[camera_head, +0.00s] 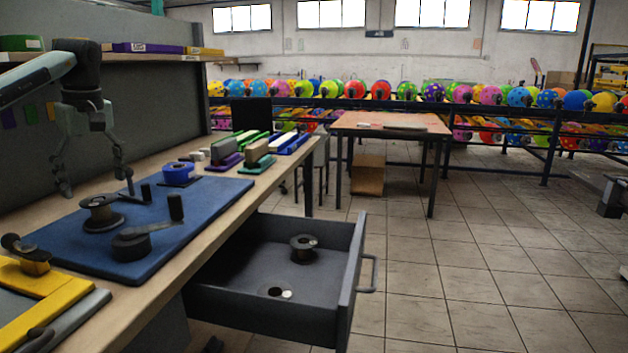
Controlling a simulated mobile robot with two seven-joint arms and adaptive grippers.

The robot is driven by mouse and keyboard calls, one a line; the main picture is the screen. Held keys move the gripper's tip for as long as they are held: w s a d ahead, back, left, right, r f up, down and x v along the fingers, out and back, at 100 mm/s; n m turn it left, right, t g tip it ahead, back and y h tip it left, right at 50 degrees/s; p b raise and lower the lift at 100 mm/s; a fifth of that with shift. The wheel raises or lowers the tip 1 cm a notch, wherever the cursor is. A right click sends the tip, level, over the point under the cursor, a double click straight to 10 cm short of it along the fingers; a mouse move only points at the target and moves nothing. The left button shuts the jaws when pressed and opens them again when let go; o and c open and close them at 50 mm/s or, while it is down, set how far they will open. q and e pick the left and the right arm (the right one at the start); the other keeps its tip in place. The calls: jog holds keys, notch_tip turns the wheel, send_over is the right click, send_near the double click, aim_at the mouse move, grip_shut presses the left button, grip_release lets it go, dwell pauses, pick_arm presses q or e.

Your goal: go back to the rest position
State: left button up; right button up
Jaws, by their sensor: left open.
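My left gripper (97,190) hangs above the far left part of the workbench (205,225), its fingers spread and nothing between them. It is near the back edge of the blue mat (75,240). A grey spool (100,212) stands on the mat, a little to the right of and below the gripper in the picture. A dark tool with a crank-like handle (132,246) lies in front of the spool. My right gripper does not show clearly; a dark piece at the right edge cannot be told.
An open grey drawer (290,318) juts out from the bench and holds another spool (303,248). A blue tape roll (179,172) and several coloured blocks (240,150) lie farther along. A yellow frame (45,290) is at front left.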

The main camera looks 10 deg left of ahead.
aim_at(98, 199)
pick_arm(q)
jog(key=f, duration=0.4)
jog(key=shift+w+a+f, duration=0.1)
jog(key=shift+a+f, duration=0.1)
jog(key=shift+a, duration=0.1)
jog(key=shift+r, duration=0.65)
